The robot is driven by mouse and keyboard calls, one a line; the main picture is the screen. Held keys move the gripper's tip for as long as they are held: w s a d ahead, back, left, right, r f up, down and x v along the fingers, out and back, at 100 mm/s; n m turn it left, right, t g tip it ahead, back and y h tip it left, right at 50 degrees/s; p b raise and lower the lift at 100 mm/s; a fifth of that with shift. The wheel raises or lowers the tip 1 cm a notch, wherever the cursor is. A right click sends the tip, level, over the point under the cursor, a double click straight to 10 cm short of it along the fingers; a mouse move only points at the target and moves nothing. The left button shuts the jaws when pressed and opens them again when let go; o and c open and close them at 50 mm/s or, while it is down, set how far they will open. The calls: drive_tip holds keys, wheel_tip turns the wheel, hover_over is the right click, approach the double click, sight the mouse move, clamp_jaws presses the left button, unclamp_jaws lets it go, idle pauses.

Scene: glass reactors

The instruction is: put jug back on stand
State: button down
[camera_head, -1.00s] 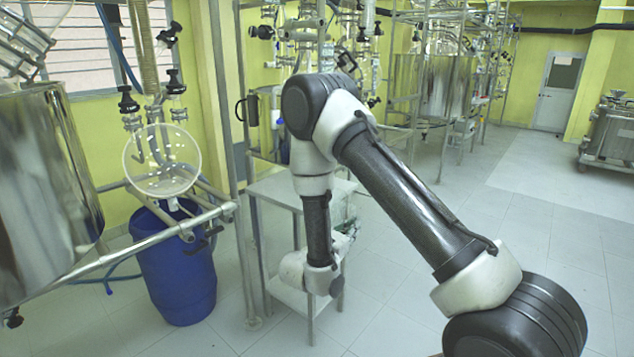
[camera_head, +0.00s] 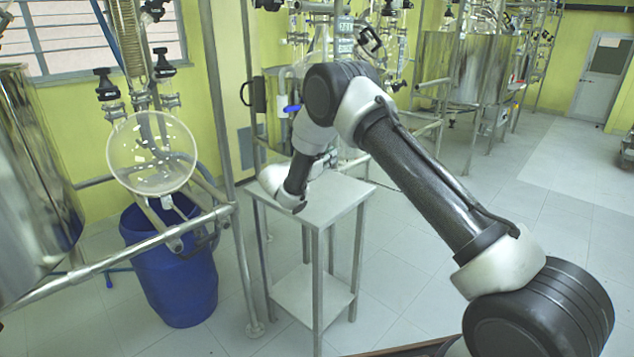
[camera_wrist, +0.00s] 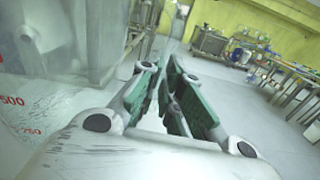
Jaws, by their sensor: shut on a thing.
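The jug (camera_wrist: 22,110) is clear, with red graduation numbers, and shows in part at the left of the wrist view. My gripper (camera_wrist: 162,72) is closed in on it; its green-padded fingers point away from the camera. The exact contact is hard to make out. In the head view my arm hides the gripper, and I cannot make out the jug. The stand (camera_head: 322,203) is a small steel table with a lower shelf. My wrist is over the back left part of its top.
A steel frame with a round glass vessel (camera_head: 151,153) and a blue barrel (camera_head: 172,262) stand left of the stand. Glass reactor equipment (camera_head: 345,45) is close behind it. The floor (camera_head: 545,190) to the right is open.

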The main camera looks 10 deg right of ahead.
wheel_tip(320, 180, down, 8)
drive_tip(key=shift+f, duration=0.15)
idle(0.3)
drive_tip(key=c, duration=1.6)
unclamp_jaws()
drive_tip(key=shift+f, duration=0.1)
